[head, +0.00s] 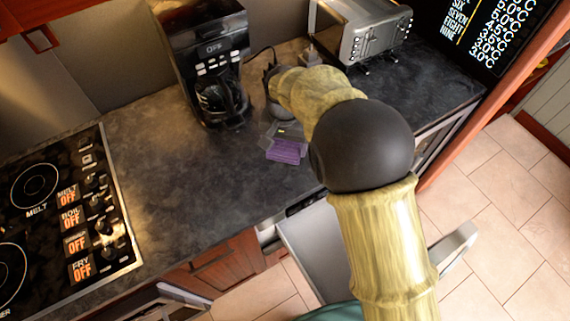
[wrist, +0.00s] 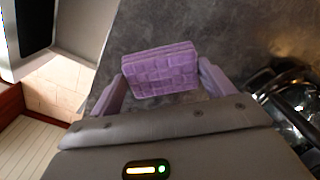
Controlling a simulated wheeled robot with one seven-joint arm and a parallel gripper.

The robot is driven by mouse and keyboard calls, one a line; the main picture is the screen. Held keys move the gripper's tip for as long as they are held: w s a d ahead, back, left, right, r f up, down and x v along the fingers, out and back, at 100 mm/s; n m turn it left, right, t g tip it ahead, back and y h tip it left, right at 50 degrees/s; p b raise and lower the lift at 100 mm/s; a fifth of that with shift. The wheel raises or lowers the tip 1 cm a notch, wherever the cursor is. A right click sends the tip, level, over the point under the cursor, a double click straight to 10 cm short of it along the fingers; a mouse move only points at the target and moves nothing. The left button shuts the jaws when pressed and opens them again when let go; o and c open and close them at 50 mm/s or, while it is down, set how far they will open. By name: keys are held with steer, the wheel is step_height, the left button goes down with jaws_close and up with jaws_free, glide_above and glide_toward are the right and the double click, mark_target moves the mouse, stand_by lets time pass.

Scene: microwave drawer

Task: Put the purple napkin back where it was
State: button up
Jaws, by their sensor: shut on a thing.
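The purple napkin (wrist: 160,70) shows in the wrist view as a folded, woven-textured block between the two fingers of my gripper (wrist: 160,88). My gripper is shut on it. In the head view the purple napkin (head: 286,150) is over the dark countertop (head: 165,165), in front of the coffee maker, with my gripper (head: 284,140) at its far side. I cannot tell whether the napkin touches the counter. My arm hides part of the counter to the right of it.
A black coffee maker (head: 205,60) stands behind and left of the napkin. A silver toaster (head: 375,38) stands at the back right. A stove (head: 65,215) is at the left. An open drawer or door (head: 315,255) juts out below the counter's front edge. The counter between stove and napkin is clear.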

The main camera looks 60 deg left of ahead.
mark_target(284, 147)
steer(key=shift+f+p, duration=0.55)
steer(key=shift+f, duration=1.8)
steer(key=shift+f+p, duration=0.55)
steer(key=shift+f, duration=1.45)
steer(key=o, duration=1)
steer(key=shift+w, duration=0.15)
steer(key=shift+c, duration=0.2)
steer(key=shift+r, duration=0.1)
steer(key=shift+a+r, duration=0.1)
steer(key=shift+r, duration=0.3)
step_height(284, 147, up, 11)
steer(key=b, duration=0.3)
steer(key=shift+r+b, duration=0.15)
steer(key=shift+b, duration=0.15)
